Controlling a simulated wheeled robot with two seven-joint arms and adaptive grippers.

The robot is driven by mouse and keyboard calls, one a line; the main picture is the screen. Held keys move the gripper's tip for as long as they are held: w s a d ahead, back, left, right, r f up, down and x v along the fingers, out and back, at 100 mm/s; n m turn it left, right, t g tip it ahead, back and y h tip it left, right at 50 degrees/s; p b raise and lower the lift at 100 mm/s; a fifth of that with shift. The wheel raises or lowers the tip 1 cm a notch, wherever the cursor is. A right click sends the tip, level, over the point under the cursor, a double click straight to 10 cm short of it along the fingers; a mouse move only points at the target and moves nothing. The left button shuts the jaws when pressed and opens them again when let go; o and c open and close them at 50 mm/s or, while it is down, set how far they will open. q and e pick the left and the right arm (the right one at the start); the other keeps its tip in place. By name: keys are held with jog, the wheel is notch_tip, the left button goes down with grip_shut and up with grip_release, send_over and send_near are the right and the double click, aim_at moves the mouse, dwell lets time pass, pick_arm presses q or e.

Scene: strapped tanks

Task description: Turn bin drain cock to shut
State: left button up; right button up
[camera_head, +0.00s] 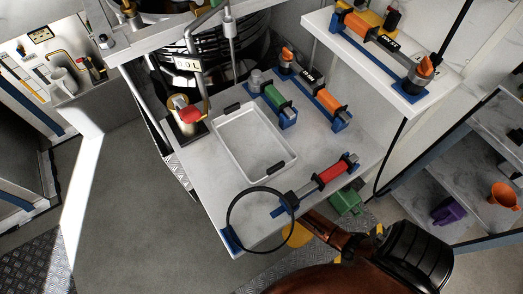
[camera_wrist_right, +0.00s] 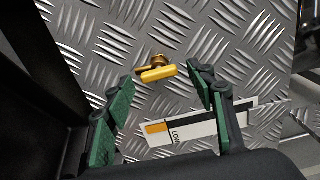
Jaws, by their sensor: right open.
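In the right wrist view, a drain cock with a yellow lever handle (camera_wrist_right: 157,73) and a brass body (camera_wrist_right: 158,60) is on a diamond-plate metal panel (camera_wrist_right: 185,28). The handle lies nearly crosswise, tilted slightly up to the right. My right gripper (camera_wrist_right: 161,78) is open, with green-padded fingers on either side of the handle. The handle appears between the fingertips, and I cannot tell whether either finger touches it. A white label (camera_wrist_right: 210,128) with an orange bar and partly hidden lettering is below the cock. I cannot make out the cock in the head view. My left gripper is not in view.
Shelves stand at right; floor (camera_head: 120,210) is clear at left.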

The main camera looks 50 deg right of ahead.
jog(key=v, duration=1.1)
jog(key=shift+s+a, duration=0.1)
jog(key=shift+a, duration=0.05)
jog(key=shift+f, duration=0.1)
